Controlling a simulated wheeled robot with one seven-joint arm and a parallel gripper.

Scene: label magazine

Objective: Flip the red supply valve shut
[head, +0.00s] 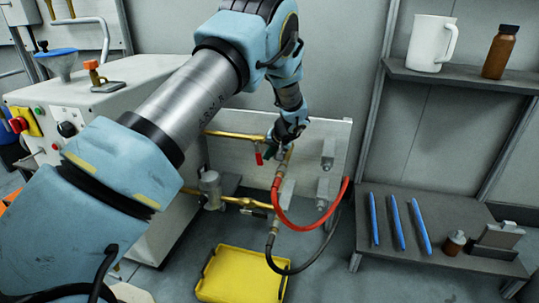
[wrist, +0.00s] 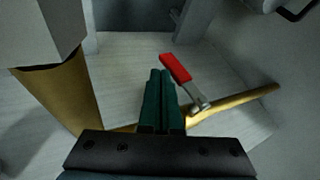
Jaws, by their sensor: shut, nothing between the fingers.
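The red-handled supply valve (head: 258,158) is on the upper brass pipe, in front of a pale back panel. In the head view its lever hangs down across the pipe. In the wrist view the red lever (wrist: 176,68) sticks out at an angle from the pipe, just right of my fingertips. My gripper (wrist: 160,74) is shut and empty, its green fingers together beside the lever. A small gap seems to show between them; I cannot tell whether they touch. In the head view my gripper (head: 270,138) is partly hidden by my wrist.
A red hose (head: 281,213) and a black hose (head: 290,271) loop below the valve. A lower brass pipe (head: 228,200) runs nearby. A yellow tray (head: 205,286) lies on the floor. The right shelf (head: 475,80) holds a white pitcher (head: 430,42) and brown bottle (head: 500,52).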

